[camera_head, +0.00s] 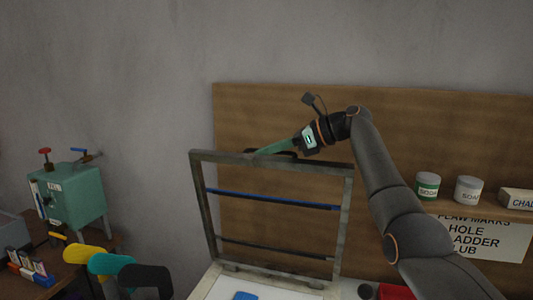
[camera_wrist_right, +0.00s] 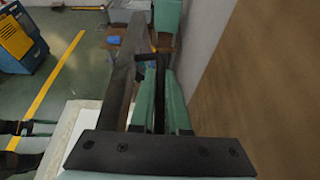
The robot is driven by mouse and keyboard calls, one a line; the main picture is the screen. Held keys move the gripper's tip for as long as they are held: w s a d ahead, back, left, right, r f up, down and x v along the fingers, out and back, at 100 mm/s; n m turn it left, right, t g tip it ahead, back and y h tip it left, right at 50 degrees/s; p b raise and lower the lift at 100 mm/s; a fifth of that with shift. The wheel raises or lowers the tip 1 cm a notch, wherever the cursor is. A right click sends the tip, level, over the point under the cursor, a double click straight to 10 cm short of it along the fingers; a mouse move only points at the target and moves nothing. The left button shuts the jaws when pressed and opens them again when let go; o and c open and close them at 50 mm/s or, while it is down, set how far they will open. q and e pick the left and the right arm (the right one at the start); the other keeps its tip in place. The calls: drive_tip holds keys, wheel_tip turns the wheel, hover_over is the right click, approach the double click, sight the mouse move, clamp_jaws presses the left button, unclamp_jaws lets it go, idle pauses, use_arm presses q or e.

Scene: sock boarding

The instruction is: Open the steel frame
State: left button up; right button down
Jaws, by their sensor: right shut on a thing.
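The steel frame (camera_head: 201,205) stands raised, nearly upright and leaning a little, above a white board (camera_head: 213,285) in the head view. Two bars cross it, a blue one (camera_head: 270,198) and a darker one lower down. My right gripper (camera_head: 255,151) reaches in from the right and is shut on the frame's top bar. In the right wrist view the green fingers (camera_wrist_right: 160,72) close around a dark part of the frame, whose grey bar (camera_wrist_right: 118,80) runs beside them. The exact contact is partly hidden.
A green machine (camera_head: 72,198) with red and blue knobs stands at the left. Yellow, teal and black paddle shapes (camera_head: 110,263) are near it. A wooden backboard (camera_head: 400,115) is behind the frame, with tins (camera_head: 428,186) on a shelf at the right. A blue item (camera_head: 245,296) lies on the board.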

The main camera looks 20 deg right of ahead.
drive_tip(key=shift+d+f, duration=0.1)
drive_tip(key=shift+f, duration=0.35)
drive_tip(key=c, duration=1.3)
unclamp_jaws()
drive_tip(key=shift+o, duration=0.6)
drive_tip(key=shift+w+d, duration=0.1)
drive_tip(key=shift+r, duration=0.15)
drive_tip(key=shift+r, duration=0.1)
drive_tip(key=b+v, duration=0.2)
drive_tip(key=v, duration=1)
drive_tip(key=shift+s+d, duration=0.1)
drive_tip(key=shift+s, duration=0.1)
